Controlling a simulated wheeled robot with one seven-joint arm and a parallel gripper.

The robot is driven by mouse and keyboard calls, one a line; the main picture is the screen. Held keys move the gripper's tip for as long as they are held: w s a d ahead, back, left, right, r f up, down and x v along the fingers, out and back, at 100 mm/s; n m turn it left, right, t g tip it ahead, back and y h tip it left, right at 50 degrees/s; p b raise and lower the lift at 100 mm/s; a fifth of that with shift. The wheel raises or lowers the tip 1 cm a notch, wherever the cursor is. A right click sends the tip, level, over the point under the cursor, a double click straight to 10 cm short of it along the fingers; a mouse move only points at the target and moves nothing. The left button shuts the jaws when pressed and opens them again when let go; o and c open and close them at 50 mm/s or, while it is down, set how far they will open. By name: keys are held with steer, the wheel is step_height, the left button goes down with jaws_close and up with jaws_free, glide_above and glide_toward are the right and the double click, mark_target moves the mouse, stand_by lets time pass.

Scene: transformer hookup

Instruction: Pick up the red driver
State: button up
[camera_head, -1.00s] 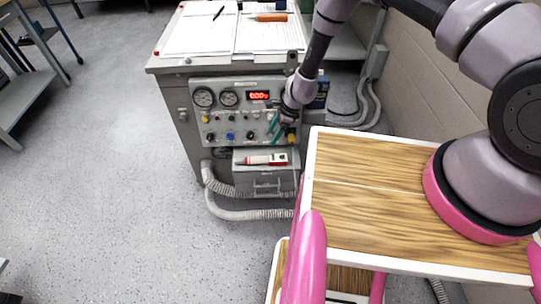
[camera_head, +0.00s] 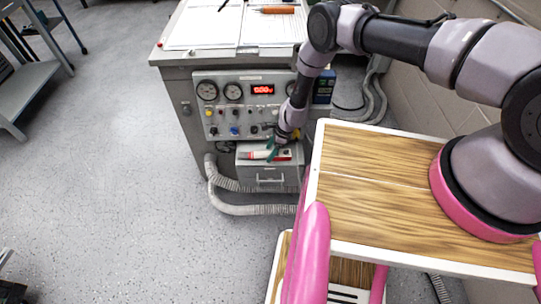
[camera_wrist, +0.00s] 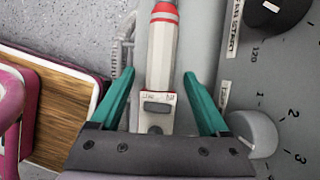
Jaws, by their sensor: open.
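The red driver (camera_head: 284,155), white and red, lies on top of a small grey drawer box below the control panel. In the wrist view the driver (camera_wrist: 162,55) shows a pale body with a red band at its far end and a grey button near my palm. My gripper (camera_head: 272,147) is just over the driver in the head view. In the wrist view my gripper (camera_wrist: 158,76) is open, with one teal finger on each side of the driver. A gap shows on both sides. My gripper hides part of the driver in the head view.
The grey console (camera_head: 190,110) carries gauges, knobs and a red display (camera_head: 262,90) close behind my gripper. Papers and an orange-handled tool (camera_head: 277,10) lie on its top. Ribbed hoses (camera_head: 250,210) run below the drawer box (camera_head: 270,178).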

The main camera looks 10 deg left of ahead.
steer(key=shift+a+f, duration=0.15)
steer(key=shift+f, duration=0.25)
steer(key=shift+c, duration=0.3)
jaws_close()
steer(key=shift+r, duration=0.25)
